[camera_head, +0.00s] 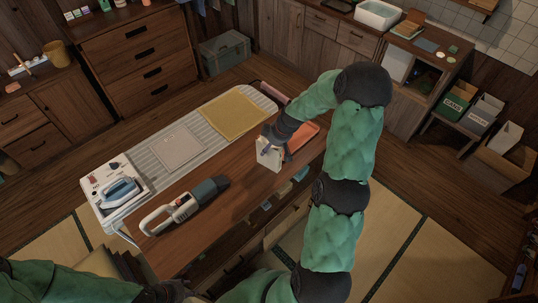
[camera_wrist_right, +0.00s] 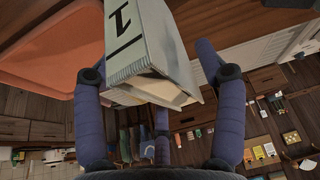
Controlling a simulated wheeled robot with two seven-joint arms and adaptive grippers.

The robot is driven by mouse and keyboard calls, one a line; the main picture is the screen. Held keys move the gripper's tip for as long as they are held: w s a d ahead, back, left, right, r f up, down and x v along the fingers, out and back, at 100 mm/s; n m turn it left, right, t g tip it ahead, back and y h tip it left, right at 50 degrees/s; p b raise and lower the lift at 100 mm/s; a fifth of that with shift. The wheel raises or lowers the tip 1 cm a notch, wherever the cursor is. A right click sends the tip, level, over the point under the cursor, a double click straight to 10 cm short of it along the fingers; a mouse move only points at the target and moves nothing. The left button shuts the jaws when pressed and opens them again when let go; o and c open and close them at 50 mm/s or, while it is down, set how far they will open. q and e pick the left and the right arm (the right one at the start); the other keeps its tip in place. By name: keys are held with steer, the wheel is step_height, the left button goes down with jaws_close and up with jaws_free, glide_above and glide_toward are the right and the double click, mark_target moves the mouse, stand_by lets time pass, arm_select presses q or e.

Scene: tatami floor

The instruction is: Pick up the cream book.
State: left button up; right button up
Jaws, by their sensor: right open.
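The cream book (camera_head: 268,157) stands upright on the wooden table, near its right end. In the right wrist view the book (camera_wrist_right: 150,45) shows a pale cover with a black mark and a line, and its page edges face the camera. My right gripper (camera_head: 271,142) is at the book, its arm reaching in from the lower right. In the right wrist view its purple fingers (camera_wrist_right: 150,62) are open on either side of the book, the left one close, the right one with a gap. My left gripper (camera_head: 172,291) is at the bottom edge, partly cut off; its fingers are unclear.
An orange tray (camera_head: 302,137) lies just beyond the book. A handheld vacuum (camera_head: 185,205) lies on the table to the left. An ironing board (camera_head: 150,165) with an iron (camera_head: 118,190), a grey folded cloth and a yellow cloth (camera_head: 234,113) runs along the far side.

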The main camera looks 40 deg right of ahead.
steer(key=shift+f+b, duration=0.25)
steer(key=shift+b, duration=0.3)
stand_by(0.6)
jaws_close()
